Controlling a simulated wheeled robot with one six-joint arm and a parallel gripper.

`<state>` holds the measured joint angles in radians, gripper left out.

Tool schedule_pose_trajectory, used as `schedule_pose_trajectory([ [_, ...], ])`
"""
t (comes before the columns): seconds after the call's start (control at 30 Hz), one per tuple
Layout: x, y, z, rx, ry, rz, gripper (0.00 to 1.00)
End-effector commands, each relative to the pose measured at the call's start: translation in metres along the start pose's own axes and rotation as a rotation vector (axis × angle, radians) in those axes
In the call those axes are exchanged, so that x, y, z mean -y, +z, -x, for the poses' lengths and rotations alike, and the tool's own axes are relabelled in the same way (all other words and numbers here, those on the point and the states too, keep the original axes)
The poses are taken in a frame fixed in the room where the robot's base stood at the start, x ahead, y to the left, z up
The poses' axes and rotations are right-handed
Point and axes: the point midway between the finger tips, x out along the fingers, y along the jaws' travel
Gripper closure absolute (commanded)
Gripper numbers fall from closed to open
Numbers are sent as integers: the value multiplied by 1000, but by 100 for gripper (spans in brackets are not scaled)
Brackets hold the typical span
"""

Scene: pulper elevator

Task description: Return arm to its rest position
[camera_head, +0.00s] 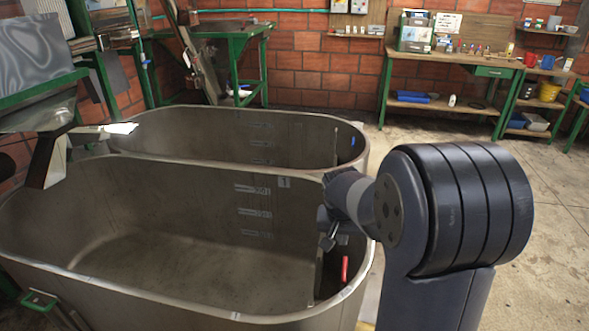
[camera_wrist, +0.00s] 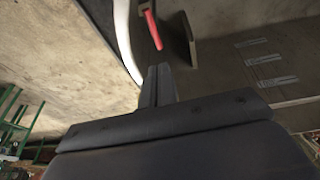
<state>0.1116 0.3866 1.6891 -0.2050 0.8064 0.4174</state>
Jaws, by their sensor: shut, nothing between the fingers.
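My arm rises in the right foreground of the head view, with a large dark joint nearest the camera. My gripper (camera_head: 329,240) is small and partly covered by the arm there, over the right end of the near metal tank (camera_head: 120,272). In the wrist view my gripper (camera_wrist: 157,84) shows its two dark fingers together, with nothing between them. A red handle (camera_head: 345,268) on the tank's right inner side lies just below my gripper; it also shows in the wrist view (camera_wrist: 152,28), ahead of the fingertips. The gripper looks apart from it.
A second metal tank (camera_head: 235,118) stands behind the near one. A metal chute (camera_head: 47,160) overhangs the near tank at left. A green-legged workbench (camera_head: 455,62) stands against the brick wall. The floor (camera_head: 560,170) at right is open.

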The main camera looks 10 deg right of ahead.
Motion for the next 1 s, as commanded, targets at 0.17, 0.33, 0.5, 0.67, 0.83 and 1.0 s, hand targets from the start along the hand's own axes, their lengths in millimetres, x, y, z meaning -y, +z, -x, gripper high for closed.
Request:
schedule_pose_trajectory([
  [0.17, 0, 0, 0, 0, 0, 0, 100],
  [0.33, 0, 0, -8, 2, 1, 0, 100],
  [0.5, -1, 1, -34, 4, 2, 1, 100],
  [0.67, -1, 1, -63, 4, 2, 0, 100],
  [0.83, 0, 2, -94, 4, 2, 0, 100],
  [1.0, 1, 8, -120, 4, 1, 1, 100],
])
